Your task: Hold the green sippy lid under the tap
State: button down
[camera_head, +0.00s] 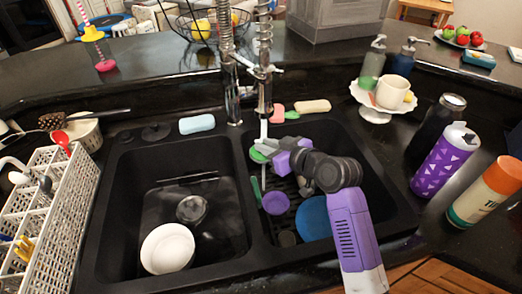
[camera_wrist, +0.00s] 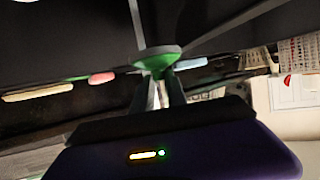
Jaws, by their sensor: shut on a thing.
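The green sippy lid (camera_head: 259,155) is at the tip of my gripper (camera_head: 268,150), over the left part of the right sink basin. My gripper is shut on the lid. In the wrist view the lid (camera_wrist: 158,58) sits between the two fingertips (camera_wrist: 160,75), its wide face turned away from the palm. The tap (camera_head: 264,105) hangs from a coiled spring neck just above the lid. A thin pale stream (camera_head: 264,130) runs from the tap's mouth down to the lid. Whether the water strikes the lid's middle or its edge is hard to tell.
The right basin holds a purple cup (camera_head: 275,203), a blue plate (camera_head: 314,218) and a green utensil (camera_head: 256,190). The left basin holds a white bowl (camera_head: 167,249) and a dark round thing (camera_head: 191,209). A white dish rack (camera_head: 48,220) stands left; bottles (camera_head: 445,160) stand right.

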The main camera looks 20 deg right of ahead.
jog(key=shift+s+d, duration=0.1)
jog(key=shift+d, duration=0.1)
jog(key=shift+a, duration=0.1)
jog(key=shift+w+a, duration=0.2)
jog(key=shift+a, duration=0.25)
jog(key=shift+d, duration=0.15)
jog(key=shift+s+d, duration=0.2)
jog(key=shift+d, duration=0.25)
dwell(0.3)
jog(key=s+a+p, duration=0.2)
jog(key=s, duration=0.5)
jog(key=shift+s+a, duration=0.15)
jog(key=shift+s, duration=0.15)
dwell(0.4)
dwell(0.6)
